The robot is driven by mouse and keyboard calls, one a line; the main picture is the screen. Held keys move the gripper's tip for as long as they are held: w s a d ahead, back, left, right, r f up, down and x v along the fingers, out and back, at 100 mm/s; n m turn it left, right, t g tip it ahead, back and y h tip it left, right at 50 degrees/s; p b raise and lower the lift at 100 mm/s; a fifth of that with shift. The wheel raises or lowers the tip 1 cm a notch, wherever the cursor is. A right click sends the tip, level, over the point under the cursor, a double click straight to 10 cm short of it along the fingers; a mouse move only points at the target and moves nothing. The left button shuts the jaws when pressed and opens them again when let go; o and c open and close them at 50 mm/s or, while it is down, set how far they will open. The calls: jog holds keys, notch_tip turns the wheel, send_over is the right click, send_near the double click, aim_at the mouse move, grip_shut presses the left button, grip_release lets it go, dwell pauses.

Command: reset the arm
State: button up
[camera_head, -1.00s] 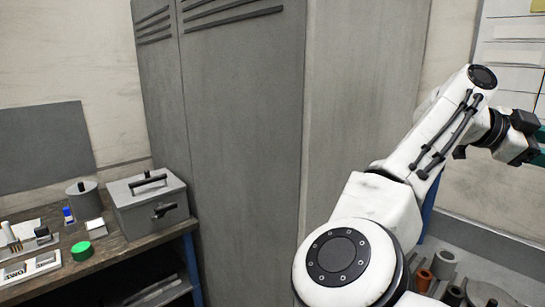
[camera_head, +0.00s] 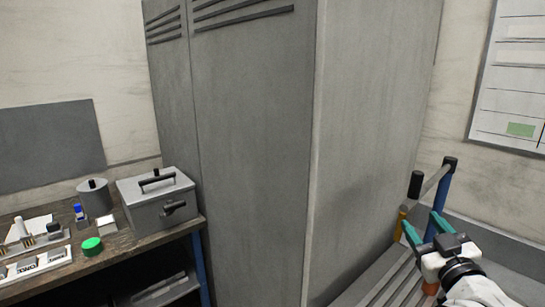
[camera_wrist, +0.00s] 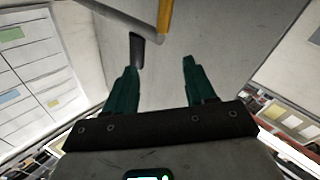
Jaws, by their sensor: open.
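My gripper (camera_head: 425,223) is at the lower right of the head view, with its two green fingers apart and nothing between them. My white arm comes in from the bottom right corner. In the wrist view my gripper (camera_wrist: 160,66) shows both green fingers spread, with a plain grey surface beyond them.
A grey bar with black ends (camera_head: 432,178) on blue and orange posts stands close by my gripper. A grey cabinet (camera_head: 255,150) fills the middle. At left, a bench (camera_head: 130,240) carries a grey box (camera_head: 158,198) and a green lid (camera_head: 92,246). A wall chart (camera_head: 510,75) hangs at right.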

jog(key=s+a+f+m+g+y, duration=0.1)
jog(key=s+a+f+g, duration=0.25)
jog(key=s+f, duration=0.5)
jog(key=s+a+f+g+y, duration=0.15)
jog(key=s+f+g, duration=0.35)
jog(key=f, duration=0.6)
jog(key=s+a+f+m+g+b, duration=0.1)
jog(key=s+f+g, duration=0.4)
jog(key=s+f, duration=0.5)
jog(key=s+a+f+m+g+h+b, duration=0.1)
jog(key=s+f+g+b, duration=0.3)
jog(key=s+f, duration=0.6)
jog(key=s, duration=0.5)
jog(key=shift+m+g, duration=0.35)
jog(key=shift+m, duration=0.05)
jog(key=shift+a+f, duration=0.1)
jog(key=shift+c, duration=0.3)
